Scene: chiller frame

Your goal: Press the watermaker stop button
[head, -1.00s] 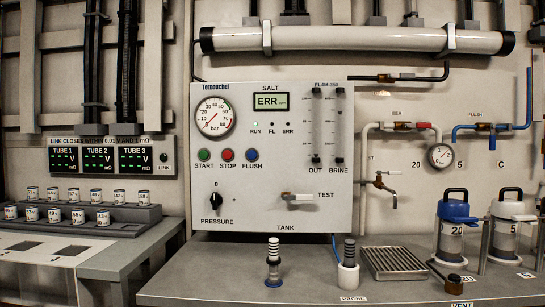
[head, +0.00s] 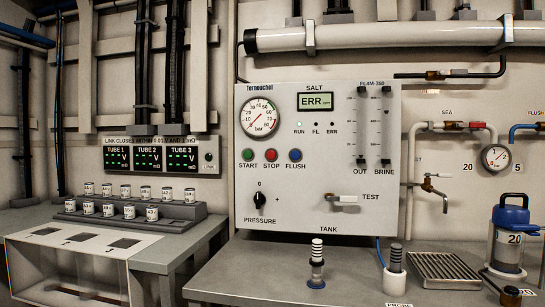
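The red stop button (head: 271,155) is on the white watermaker panel (head: 345,215), labelled STOP below it. The green START button (head: 247,155) is to its left and the blue FLUSH button (head: 295,155) to its right. Neither of my grippers is in view.
A bench (head: 235,285) runs below the panel, bearing a ribbed probe (head: 317,262), another in a white holder (head: 394,270), a drain grate (head: 445,268) and a blue-topped jar (head: 510,235). At left, a rack (head: 185,213) of small vials stands beside an open-fronted case (head: 75,235).

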